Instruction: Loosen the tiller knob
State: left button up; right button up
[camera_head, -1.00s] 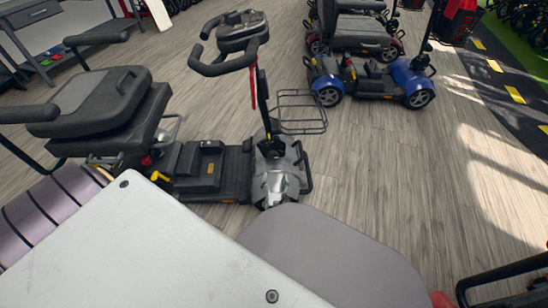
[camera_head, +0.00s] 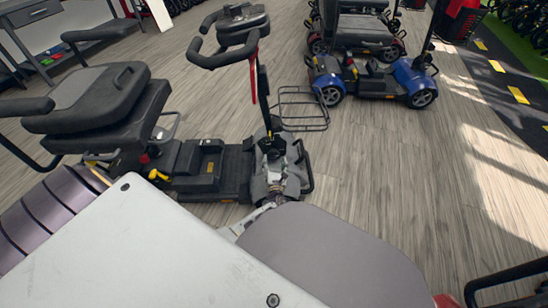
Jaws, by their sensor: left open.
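The scooter in front of me has a black tiller (camera_head: 263,95) that rises from its front deck to a looped handlebar (camera_head: 228,45). A red strap hangs beside the column. The tiller knob is too small to make out; the foot of the column is partly covered. My left gripper (camera_head: 279,158) is low over the scooter's front end, close to the foot of the tiller, and is open. Its pale wrist shows from behind my grey body panel. I cannot tell whether its fingers touch anything. My right gripper is not in view.
The scooter's black seat (camera_head: 95,98) is at the left and its wire basket (camera_head: 303,108) sits beyond the tiller. A blue scooter (camera_head: 372,78) stands at the back right. Wooden floor (camera_head: 400,170) is clear to the right. A black bar (camera_head: 505,275) is at the lower right.

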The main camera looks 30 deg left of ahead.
aim_at(274, 156)
pick_arm(q)
jog(key=shift+b+x, duration=0.8)
jog(key=shift+x, duration=1.55)
jog(key=shift+c, duration=0.3)
jog(key=c, duration=1)
